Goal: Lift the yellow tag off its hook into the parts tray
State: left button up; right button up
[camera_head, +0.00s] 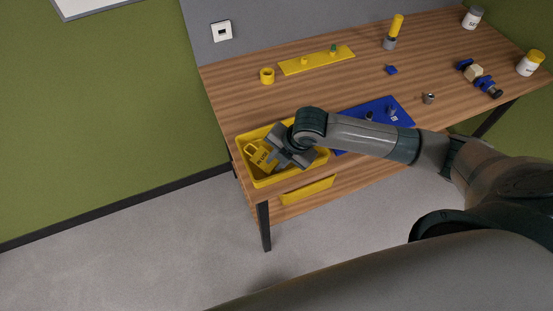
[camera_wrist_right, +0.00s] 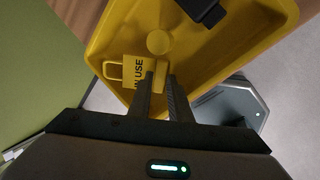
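The yellow tag (camera_head: 262,155), with a loop handle and dark lettering, is in the left part of the yellow parts tray (camera_head: 258,180). In the right wrist view the tag (camera_wrist_right: 132,72) reads "IN USE", and the left finger covers part of it. My right gripper (camera_head: 272,162) is low over the tray, beside the tag. In the right wrist view its two fingers (camera_wrist_right: 161,82) stand apart with yellow showing between them. I see no firm hold on the tag. My left gripper is not in view.
A yellow round piece (camera_wrist_right: 158,42) and a dark object (camera_wrist_right: 205,10) show at the tray in the wrist view. A blue tray (camera_head: 402,112) is right of the yellow one. A yellow strip (camera_head: 315,60), a yellow cup (camera_head: 267,76) and white jars (camera_head: 530,63) stand farther back.

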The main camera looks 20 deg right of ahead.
jog(key=o, duration=0.3)
jog(key=shift+s+d+r, duration=0.1)
jog(key=shift+r, duration=0.4)
jog(key=b+v, duration=0.4)
jog(key=v, duration=1.2)
jog(key=shift+d, duration=0.15)
